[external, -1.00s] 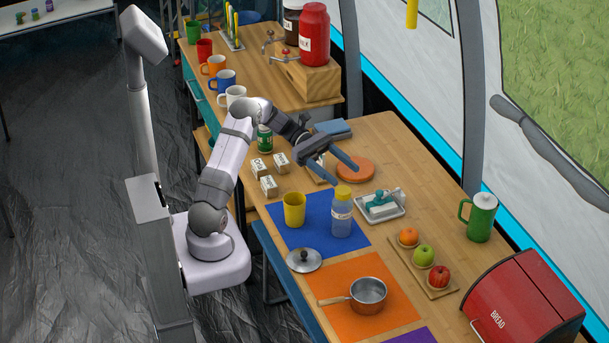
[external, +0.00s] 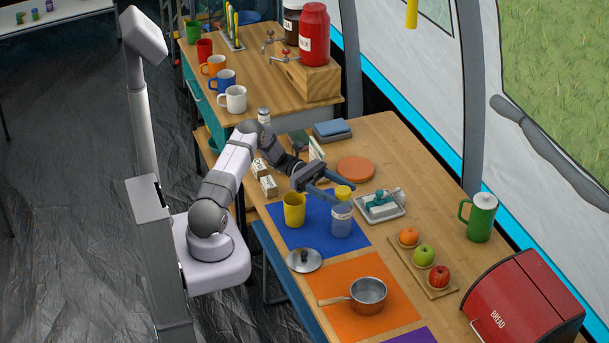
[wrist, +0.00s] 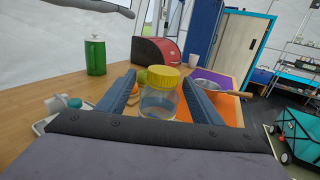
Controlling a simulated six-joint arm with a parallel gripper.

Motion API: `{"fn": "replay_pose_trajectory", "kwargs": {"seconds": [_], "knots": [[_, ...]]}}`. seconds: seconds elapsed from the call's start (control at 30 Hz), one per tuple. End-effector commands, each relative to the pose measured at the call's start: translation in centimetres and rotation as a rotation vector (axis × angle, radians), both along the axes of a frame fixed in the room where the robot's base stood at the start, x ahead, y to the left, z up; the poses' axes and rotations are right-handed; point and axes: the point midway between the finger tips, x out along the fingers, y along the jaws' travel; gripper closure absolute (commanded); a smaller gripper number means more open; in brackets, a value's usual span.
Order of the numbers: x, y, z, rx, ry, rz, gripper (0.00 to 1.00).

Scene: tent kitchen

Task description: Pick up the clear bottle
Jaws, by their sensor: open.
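The clear bottle (external: 341,218) with a yellow lid stands upright on the blue mat (external: 290,233). My gripper (external: 338,193) is open at the height of the bottle's upper part. In the wrist view the bottle (wrist: 158,101) shows between the two open fingers (wrist: 160,92), its yellow lid towards the top. The fingers do not look closed on it. The lower part of the bottle is hidden in the wrist view by my gripper's body.
A yellow cup (external: 294,210) stands left of the bottle. A white dish (external: 402,211) with a teal-handled thing is to its right. A pot (external: 368,296) sits on the orange mat (external: 350,273) in front, beside a lid (external: 304,260). Fruit on a board (external: 441,291) lies to the right.

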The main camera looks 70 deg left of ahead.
Motion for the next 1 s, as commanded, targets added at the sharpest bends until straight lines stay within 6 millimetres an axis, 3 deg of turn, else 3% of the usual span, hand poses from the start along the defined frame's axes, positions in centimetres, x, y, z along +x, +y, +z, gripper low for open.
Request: {"fn": "replay_pose_trajectory", "kwargs": {"seconds": [0.33,0.7,1.0], "knots": [[0.6,-1.4,0.3,0.000,0.001,0.000,0.40],[2.3,-5.2,0.5,0.000,0.000,0.001,0.40],[2.5,-5.5,0.3,0.000,-0.001,0.001,0.40]]}}
